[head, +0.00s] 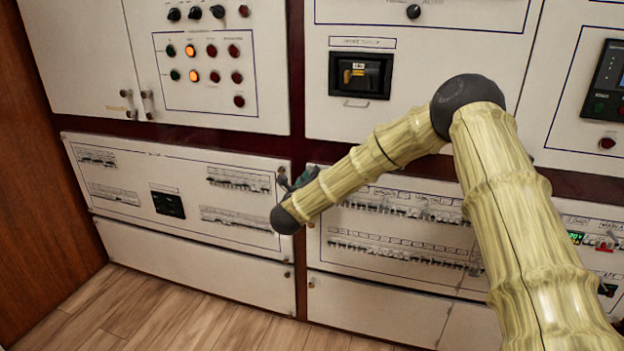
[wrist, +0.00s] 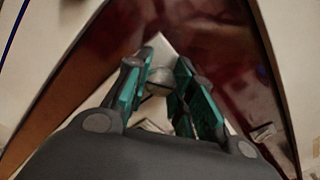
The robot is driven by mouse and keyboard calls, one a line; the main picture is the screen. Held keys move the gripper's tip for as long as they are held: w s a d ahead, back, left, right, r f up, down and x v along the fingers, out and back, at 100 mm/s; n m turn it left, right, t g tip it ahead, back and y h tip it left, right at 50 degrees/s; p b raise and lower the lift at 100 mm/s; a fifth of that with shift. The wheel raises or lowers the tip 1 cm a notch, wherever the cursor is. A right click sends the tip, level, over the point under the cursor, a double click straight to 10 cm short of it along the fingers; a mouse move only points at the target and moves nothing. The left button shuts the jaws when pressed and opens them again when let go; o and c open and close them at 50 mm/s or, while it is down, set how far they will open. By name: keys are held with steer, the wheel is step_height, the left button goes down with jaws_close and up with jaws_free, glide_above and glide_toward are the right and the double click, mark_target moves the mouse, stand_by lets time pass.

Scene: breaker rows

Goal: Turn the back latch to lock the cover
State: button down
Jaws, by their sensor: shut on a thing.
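My gripper (head: 297,182) is at the seam between the left and right breaker panels, its fingers partly hidden behind my own arm in the head view. In the wrist view the teal-padded fingers of my gripper (wrist: 160,92) are closed around a small rounded grey metal latch (wrist: 158,78). The latch sits by the white corner of a cover (wrist: 163,48), against a dark red strip. In the head view the latch is hidden by my gripper and arm. I cannot tell from these frames how far the latch is turned.
The left breaker panel (head: 140,203) and the right breaker panel (head: 380,264) carry rows of switches. Above them are a panel with lamps and knobs (head: 207,75) and a black device (head: 360,75). Wooden floor (head: 150,310) is clear at the lower left.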

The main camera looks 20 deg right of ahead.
steer(key=n+p, duration=0.1)
steer(key=n, duration=0.5)
steer(key=shift+n+p, duration=0.3)
steer(key=n+p, duration=0.1)
steer(key=n, duration=0.3)
steer(key=shift+d+n+p, duration=0.1)
steer(key=shift+n+p, duration=0.2)
steer(key=c, duration=1.2)
jaws_free()
steer(key=shift+o, duration=0.2)
steer(key=shift+s, duration=0.1)
steer(key=v, duration=1.2)
